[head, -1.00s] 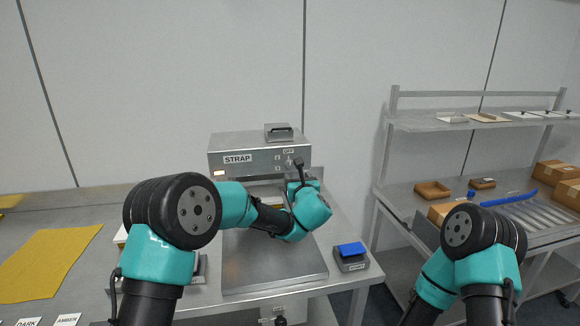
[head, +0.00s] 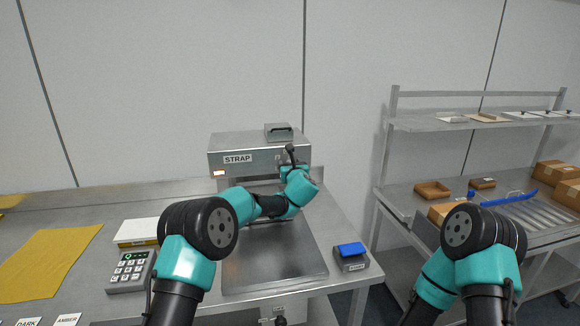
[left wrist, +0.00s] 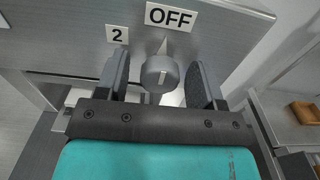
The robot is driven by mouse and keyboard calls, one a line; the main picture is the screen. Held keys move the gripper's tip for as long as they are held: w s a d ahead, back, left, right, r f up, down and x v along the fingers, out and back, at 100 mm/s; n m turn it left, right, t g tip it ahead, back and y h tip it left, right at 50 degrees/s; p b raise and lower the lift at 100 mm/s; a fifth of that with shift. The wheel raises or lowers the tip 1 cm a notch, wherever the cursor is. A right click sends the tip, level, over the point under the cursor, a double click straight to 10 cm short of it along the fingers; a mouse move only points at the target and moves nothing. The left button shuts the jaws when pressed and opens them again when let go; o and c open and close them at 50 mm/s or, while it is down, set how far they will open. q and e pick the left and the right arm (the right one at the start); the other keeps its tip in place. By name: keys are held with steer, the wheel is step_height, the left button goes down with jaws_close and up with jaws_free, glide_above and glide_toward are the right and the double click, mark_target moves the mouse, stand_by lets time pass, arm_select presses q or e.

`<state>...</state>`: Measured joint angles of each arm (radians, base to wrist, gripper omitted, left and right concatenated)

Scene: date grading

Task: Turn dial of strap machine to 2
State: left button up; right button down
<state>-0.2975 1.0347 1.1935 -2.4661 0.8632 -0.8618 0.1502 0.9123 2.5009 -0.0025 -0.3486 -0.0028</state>
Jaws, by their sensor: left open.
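The strap machine (head: 222,158) is a grey metal box at the back of the table with a STRAP label. In the left wrist view its grey dial (left wrist: 160,73) is between the two fingers of my left gripper (left wrist: 160,62), which are open with gaps on both sides. The dial's pointer appears to be up toward the OFF label (left wrist: 170,17). The 2 label (left wrist: 117,34) is to the upper left of the dial. In the head view my left arm hides the dial and most of the gripper. My right gripper is out of view.
A keypad device (head: 130,271) and white scale (head: 136,232) stand left of my left arm. A blue-topped block (head: 351,256) is at the table's right edge. A shelf rack (head: 388,140) with boxes stands on the right. A yellow cloth (head: 48,262) lies at left.

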arm_select(q)
steer(key=c, duration=0.9)
steer(key=shift+n, duration=0.3)
steer(key=n, duration=0.5)
steer(key=shift+n, duration=0.3)
steer(key=n, duration=0.5)
steer(key=shift+n, duration=0.3)
